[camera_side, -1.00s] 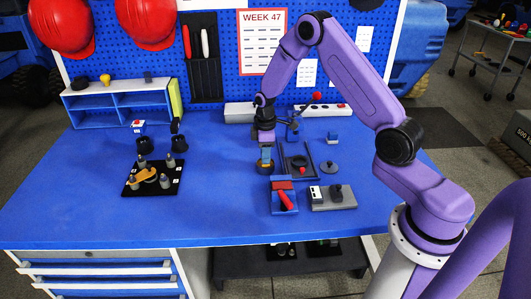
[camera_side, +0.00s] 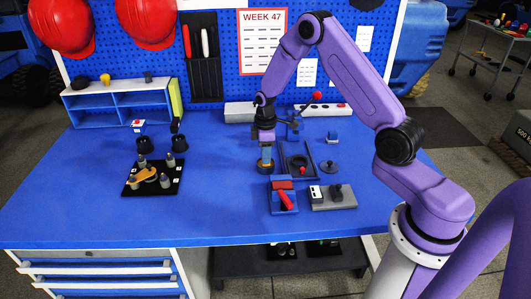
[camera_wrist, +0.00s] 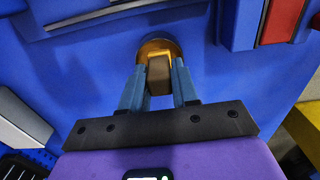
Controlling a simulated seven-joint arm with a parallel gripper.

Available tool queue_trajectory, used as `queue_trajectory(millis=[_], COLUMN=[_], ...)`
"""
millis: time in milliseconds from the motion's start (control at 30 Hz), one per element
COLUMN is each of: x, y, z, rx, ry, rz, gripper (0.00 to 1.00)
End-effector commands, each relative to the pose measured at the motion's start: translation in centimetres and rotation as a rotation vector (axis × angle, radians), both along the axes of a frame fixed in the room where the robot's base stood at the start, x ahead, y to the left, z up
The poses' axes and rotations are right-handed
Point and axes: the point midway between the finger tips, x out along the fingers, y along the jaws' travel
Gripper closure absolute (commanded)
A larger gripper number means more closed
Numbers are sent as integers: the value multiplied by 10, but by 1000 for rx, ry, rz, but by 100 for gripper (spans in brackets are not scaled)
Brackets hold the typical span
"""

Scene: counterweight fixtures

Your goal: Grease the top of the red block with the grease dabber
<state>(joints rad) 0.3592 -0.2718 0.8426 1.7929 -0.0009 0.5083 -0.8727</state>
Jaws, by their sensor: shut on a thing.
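My gripper (camera_side: 266,158) points down at the round grease pot (camera_side: 265,168), left of the dark tray. In the wrist view its two blue-grey fingers (camera_wrist: 158,88) are shut on the tan, block-shaped handle of the grease dabber (camera_wrist: 158,72). The dabber stands in the yellow-orange pot, which also shows in the wrist view (camera_wrist: 150,43); its lower end is hidden. The red block (camera_side: 282,184) sits in a blue holder in front of the pot, slightly right. A red part in the wrist view (camera_wrist: 283,20) appears to be the same block.
A red handle (camera_side: 286,200) lies in the blue holder. A grey fixture (camera_side: 334,202) stands right of it. A dark tray (camera_side: 312,160) is right of the pot. A black plate (camera_side: 137,189) with several grey posts is at left. The table between is clear.

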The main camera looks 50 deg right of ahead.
Motion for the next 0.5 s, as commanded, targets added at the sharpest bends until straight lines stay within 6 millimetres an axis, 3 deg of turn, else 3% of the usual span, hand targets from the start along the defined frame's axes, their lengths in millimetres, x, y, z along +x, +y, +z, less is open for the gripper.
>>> queue_trajectory(millis=[500], x=[1], y=[0], z=[37], rx=[0], ry=[-4], rz=[0], gripper=[100])
